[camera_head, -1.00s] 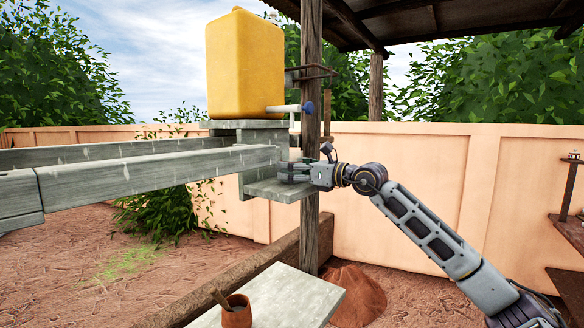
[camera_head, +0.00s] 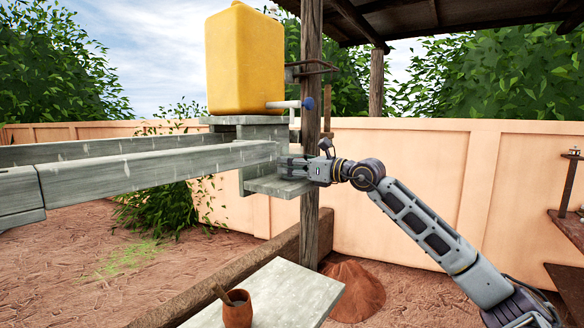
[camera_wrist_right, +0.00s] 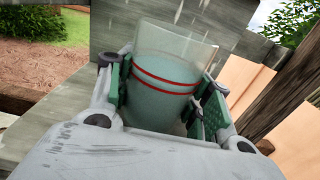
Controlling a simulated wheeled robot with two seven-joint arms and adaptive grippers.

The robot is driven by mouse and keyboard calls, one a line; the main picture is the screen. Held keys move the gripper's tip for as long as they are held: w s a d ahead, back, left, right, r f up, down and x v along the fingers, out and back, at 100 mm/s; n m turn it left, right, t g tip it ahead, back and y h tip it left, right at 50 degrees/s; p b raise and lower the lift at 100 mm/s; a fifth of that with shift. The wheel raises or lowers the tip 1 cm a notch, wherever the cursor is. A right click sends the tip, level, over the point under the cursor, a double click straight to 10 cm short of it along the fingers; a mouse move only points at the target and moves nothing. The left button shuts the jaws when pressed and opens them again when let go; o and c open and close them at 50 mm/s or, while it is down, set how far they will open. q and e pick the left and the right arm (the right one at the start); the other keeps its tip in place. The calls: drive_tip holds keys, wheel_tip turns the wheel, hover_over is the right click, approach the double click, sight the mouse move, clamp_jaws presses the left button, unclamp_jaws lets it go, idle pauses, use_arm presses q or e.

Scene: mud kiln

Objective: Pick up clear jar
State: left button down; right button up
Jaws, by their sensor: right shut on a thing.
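The clear jar (camera_wrist_right: 168,78), see-through with two red bands, stands between the green-padded fingers of my right gripper (camera_wrist_right: 165,95) in the right wrist view. The fingers are shut on its sides. In the head view my right gripper (camera_head: 292,168) is at the small grey ledge (camera_head: 272,187) below the yellow container. The jar is hard to make out there. I cannot tell whether its base touches the ledge. My left gripper does not show.
A yellow container (camera_head: 245,62) with a tap (camera_head: 290,104) stands above the ledge. A wooden post (camera_head: 311,110) is close beside my right gripper. Grey beams (camera_head: 150,172) run left. A brown pot (camera_head: 237,310) sits on a lower slab (camera_head: 295,295).

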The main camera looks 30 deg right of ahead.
sight(301, 154)
drive_tip(key=shift+r, duration=0.25)
drive_tip(key=shift+c, duration=0.3)
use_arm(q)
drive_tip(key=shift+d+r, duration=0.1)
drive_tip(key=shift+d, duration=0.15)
use_arm(e)
drive_tip(key=shift+r, duration=1.55)
